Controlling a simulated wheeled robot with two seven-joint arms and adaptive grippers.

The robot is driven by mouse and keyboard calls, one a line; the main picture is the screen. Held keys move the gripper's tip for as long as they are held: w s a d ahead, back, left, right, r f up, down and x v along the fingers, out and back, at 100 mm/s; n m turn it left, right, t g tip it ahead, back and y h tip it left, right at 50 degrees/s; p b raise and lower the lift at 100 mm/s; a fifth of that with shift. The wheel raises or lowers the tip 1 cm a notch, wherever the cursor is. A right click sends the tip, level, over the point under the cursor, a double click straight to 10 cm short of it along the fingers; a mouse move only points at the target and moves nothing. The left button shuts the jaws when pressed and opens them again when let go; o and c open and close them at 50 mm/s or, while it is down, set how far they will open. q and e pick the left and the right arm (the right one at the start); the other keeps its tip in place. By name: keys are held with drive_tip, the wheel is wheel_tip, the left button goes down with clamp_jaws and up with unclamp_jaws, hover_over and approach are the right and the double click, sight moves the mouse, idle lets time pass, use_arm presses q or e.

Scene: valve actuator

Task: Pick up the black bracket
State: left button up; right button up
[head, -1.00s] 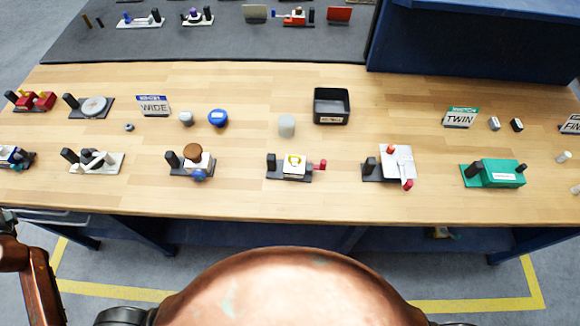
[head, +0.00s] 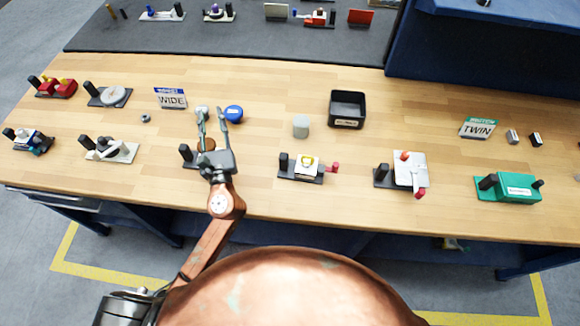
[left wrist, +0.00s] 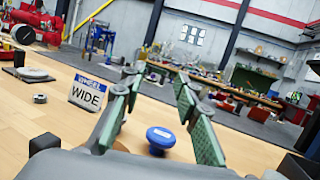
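I cannot tell for sure which thing is the black bracket. Black upright blocks stand on several fixtures, and a small black block (head: 535,139) lies at the right of the bench. My left gripper (head: 212,112) is over the bench, its fingers apart and empty. It covers much of the fixture with the brown round top (head: 206,145). A blue knob (head: 233,114) stands just right of the fingers in the head view. In the left wrist view the blue knob (left wrist: 160,138) shows between the open fingers (left wrist: 160,72). My right gripper is not in view.
The wooden bench (head: 270,202) holds a WIDE sign (head: 171,98), a TWIN sign (head: 479,128), an open black bin (head: 347,109), a grey cylinder (head: 300,126) and a green fixture (head: 510,187). A blue cabinet (head: 480,60) stands behind right. Bare wood lies between the rows.

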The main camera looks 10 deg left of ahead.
use_arm(q)
drive_tip(key=s+d+f+m+h, duration=0.2)
drive_tip(key=s+d+h, duration=0.15)
drive_tip(key=d, duration=0.55)
drive_tip(key=m+g+h, duration=0.1)
drive_tip(key=m+h, duration=0.2)
drive_tip(key=h, duration=0.2)
approach(283, 163)
drive_tip(key=shift+w+a+r, duration=0.15)
drive_tip(key=shift+a+r, duration=0.1)
drive_tip(key=shift+r, duration=0.4)
drive_tip(key=shift+d+f, duration=0.1)
drive_tip(key=shift+d, duration=0.2)
drive_tip(key=w, duration=0.5)
drive_tip(key=shift+w+d+f, duration=0.1)
drive_tip(key=shift+w+d, duration=0.15)
drive_tip(key=shift+w, duration=0.1)
drive_tip(key=shift+w+f, duration=0.2)
drive_tip(key=shift+w, duration=1.2)
drive_tip(key=shift+w+f, duration=0.25)
drive_tip(key=shift+w, duration=1.15)
drive_tip(key=shift+c, duration=0.4)
clamp_jaws()
